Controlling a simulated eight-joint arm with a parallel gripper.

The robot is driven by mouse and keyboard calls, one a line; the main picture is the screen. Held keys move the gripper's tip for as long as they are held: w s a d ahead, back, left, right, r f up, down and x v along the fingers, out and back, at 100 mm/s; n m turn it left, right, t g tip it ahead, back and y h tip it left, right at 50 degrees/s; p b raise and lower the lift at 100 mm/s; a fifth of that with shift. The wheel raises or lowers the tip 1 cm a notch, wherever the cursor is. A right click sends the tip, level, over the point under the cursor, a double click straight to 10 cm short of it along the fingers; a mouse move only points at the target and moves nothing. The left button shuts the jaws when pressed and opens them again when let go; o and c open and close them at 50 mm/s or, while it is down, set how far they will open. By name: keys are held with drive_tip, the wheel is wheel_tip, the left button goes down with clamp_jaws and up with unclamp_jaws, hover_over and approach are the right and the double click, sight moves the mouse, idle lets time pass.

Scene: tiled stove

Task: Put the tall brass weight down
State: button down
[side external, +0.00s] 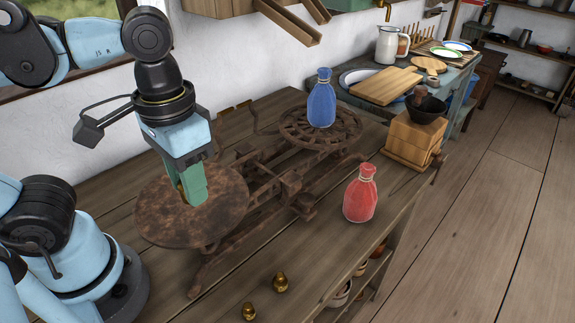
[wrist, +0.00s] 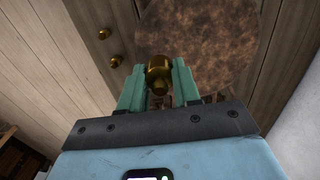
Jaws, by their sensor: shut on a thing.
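My gripper (side external: 193,196) points down over the rusty round plate (side external: 160,215) of the balance scale, on its left side in the side external view. In the wrist view the green fingers of my gripper (wrist: 158,80) are shut on the tall brass weight (wrist: 159,68), with the plate (wrist: 215,45) behind it. In the side external view the fingers hide most of the weight, with only a sliver of brass showing. I cannot tell whether its base touches the plate. A blue sack (side external: 321,100) stands on the scale's other, spoked plate (side external: 345,127).
Two small brass weights (side external: 280,282) (side external: 249,311) stand near the front edge of the wooden table (side external: 305,262). A red sack (side external: 360,195) stands right of the scale. A wooden grinder (side external: 412,138) is at the far right end. The scale's iron beam (side external: 270,178) crosses the middle.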

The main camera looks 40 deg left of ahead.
sight(204, 212)
drive_tip(key=shift+w+a+f, duration=0.75)
drive_tip(key=shift+w+a, duration=0.1)
drive_tip(key=shift+w, duration=0.05)
drive_tip(key=shift+f, duration=2)
drive_tip(key=shift+f, duration=0.1)
drive_tip(key=c, duration=0.8)
unclamp_jaws()
